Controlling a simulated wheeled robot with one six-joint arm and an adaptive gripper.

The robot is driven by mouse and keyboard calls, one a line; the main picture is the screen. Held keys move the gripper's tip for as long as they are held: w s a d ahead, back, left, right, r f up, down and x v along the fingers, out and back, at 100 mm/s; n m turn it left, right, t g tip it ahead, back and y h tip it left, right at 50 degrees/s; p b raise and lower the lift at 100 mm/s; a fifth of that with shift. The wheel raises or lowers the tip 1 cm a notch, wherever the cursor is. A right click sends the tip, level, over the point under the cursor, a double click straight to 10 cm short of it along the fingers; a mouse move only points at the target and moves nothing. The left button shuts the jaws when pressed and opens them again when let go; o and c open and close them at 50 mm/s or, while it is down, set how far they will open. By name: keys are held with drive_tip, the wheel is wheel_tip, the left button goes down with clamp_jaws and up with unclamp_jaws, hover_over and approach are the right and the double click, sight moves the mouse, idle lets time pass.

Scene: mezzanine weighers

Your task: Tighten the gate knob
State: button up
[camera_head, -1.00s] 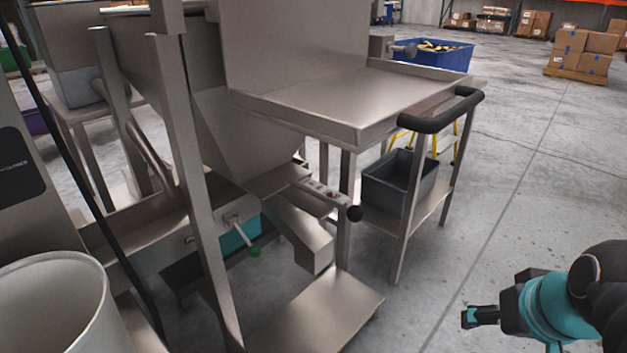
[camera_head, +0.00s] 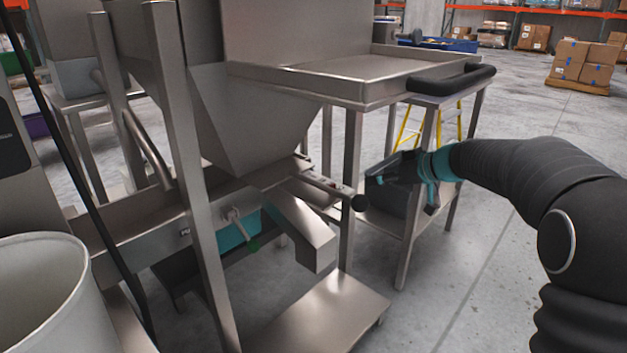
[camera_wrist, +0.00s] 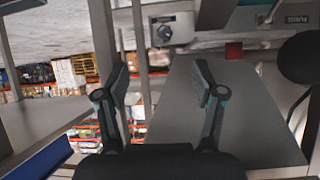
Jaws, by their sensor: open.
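A black ball knob (camera_head: 360,202) sits at the end of a metal bar (camera_head: 318,184) under the steel hopper. It shows large at the right of the wrist view (camera_wrist: 301,57). A small grey knob or bolt head (camera_wrist: 164,33) sits on a metal plate at the top of the wrist view. I cannot tell which is the gate knob. My gripper (camera_wrist: 161,77) is open and empty, pointing left, just right of the black ball and apart from it.
A steel table (camera_head: 345,85) with a black handle (camera_head: 440,82) stands above and behind my gripper. A white bucket (camera_head: 40,285) is at lower left. Floor is clear at right.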

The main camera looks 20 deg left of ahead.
drive_tip(key=shift+w+a+f+n+y+p, duration=0.1)
drive_tip(key=shift+w+a+f+y+p, duration=0.3)
drive_tip(key=shift+w+a+f, duration=2.35)
drive_tip(key=shift+w+a+f+n+y+p, duration=0.1)
drive_tip(key=shift+w+a+f+y+p, duration=0.3)
drive_tip(key=shift+a, duration=4.7)
drive_tip(key=shift+w+a+f+n+y+p, duration=0.15)
drive_tip(key=shift+w+a+f+p, duration=0.35)
drive_tip(key=shift+w+a+f, duration=2.25)
drive_tip(key=r, duration=0.1)
drive_tip(key=s+a+r, duration=0.1)
drive_tip(key=a+r, duration=0.1)
drive_tip(key=shift+s+a, duration=0.15)
drive_tip(key=shift+s, duration=0.15)
drive_tip(key=c, duration=1.2)
drive_tip(key=shift+o, duration=0.2)
